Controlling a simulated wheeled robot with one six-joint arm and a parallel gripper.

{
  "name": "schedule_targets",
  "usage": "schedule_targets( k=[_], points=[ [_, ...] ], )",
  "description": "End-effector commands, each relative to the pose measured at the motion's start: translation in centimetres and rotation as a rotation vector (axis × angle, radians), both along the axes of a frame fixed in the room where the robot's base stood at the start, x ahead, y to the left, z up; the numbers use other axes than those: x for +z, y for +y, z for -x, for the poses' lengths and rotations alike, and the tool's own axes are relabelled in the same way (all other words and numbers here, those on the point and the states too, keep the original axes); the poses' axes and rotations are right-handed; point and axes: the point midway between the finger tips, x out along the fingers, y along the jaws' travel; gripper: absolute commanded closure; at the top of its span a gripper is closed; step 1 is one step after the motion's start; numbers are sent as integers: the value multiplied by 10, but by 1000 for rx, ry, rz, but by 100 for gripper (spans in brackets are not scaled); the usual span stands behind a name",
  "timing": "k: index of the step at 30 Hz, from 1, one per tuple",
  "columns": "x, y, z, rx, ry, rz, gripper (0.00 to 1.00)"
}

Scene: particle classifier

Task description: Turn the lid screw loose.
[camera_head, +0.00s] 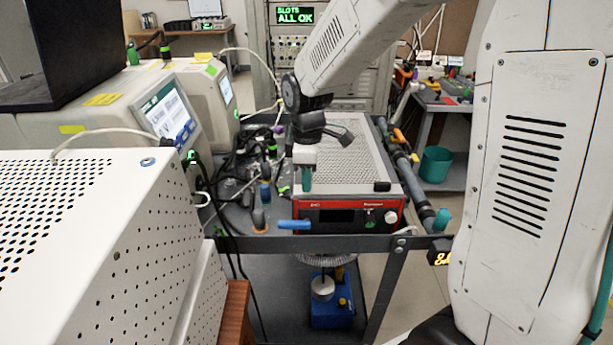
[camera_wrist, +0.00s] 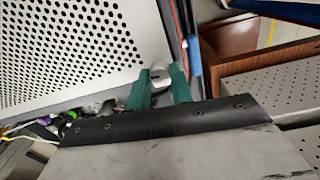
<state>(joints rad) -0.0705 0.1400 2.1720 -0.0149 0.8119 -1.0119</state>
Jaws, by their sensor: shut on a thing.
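The lid screw (camera_wrist: 160,75) shows in the wrist view as a small pale knob between the two green fingers, at the edge of a perforated white lid (camera_wrist: 70,45). My gripper (camera_wrist: 161,88) is shut on it. In the head view my gripper (camera_head: 307,182) points down at the front left corner of the instrument (camera_head: 350,217), which has a red-framed front and the perforated lid (camera_head: 365,160) on top. The screw is hidden there behind the fingers. I cannot tell how far it is turned.
A blue handle (camera_head: 294,224) sticks out left of the instrument's front. Cables and loose tools clutter the cart's left side. A white perforated housing (camera_head: 80,240) stands at the near left. Tubes run along the cart's right side. A green bin (camera_head: 436,164) stands beyond.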

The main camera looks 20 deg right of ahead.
Motion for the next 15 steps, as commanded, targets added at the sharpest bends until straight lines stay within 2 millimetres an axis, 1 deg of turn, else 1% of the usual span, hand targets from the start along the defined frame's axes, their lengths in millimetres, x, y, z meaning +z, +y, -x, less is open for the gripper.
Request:
schedule_targets(
  k=[5, 6, 7, 8, 15],
  points=[
    [1, 0, -1, -1, -4, 0, 100],
    [1, 0, -1, -1, -4, 0, 67],
    [1, 0, -1, -1, -4, 0, 58],
    [1, 0, -1, -1, -4, 0, 56],
    [1, 0, -1, -1, -2, 0, 56]
  ],
)
